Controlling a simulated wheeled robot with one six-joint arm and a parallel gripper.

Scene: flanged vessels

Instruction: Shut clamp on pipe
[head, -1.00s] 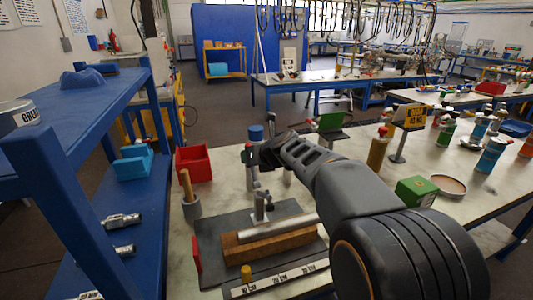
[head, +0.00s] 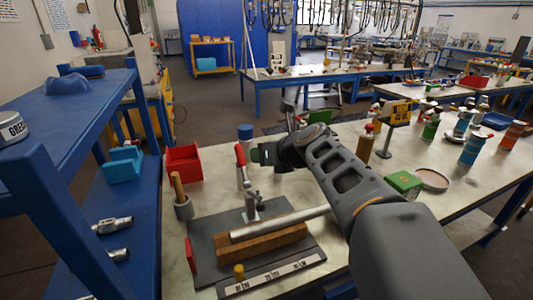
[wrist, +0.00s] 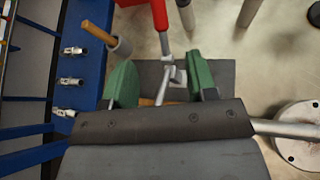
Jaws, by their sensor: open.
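The clamp (head: 251,207) is a grey metal toggle clamp with a red handle (head: 240,154) that stands upright. It is mounted beside the pipe (head: 282,223), a grey tube lying on a wooden block (head: 262,244). My gripper (head: 264,153) is above the pipe, just right of the red handle in the head view. In the wrist view its green-padded fingers (wrist: 162,84) are apart, with the clamp's metal linkage (wrist: 170,70) visible beyond and between them. The handle (wrist: 160,12) is at the top of the wrist view, beyond the fingertips. The gripper holds nothing.
The block sits on a dark mat (head: 205,262) with a white scale strip (head: 270,278). A mortar with pestle (head: 183,208), a red bin (head: 184,164) and a blue-capped cylinder (head: 245,134) stand close by. A green box (head: 403,184) is to the right. Blue shelving stands at left.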

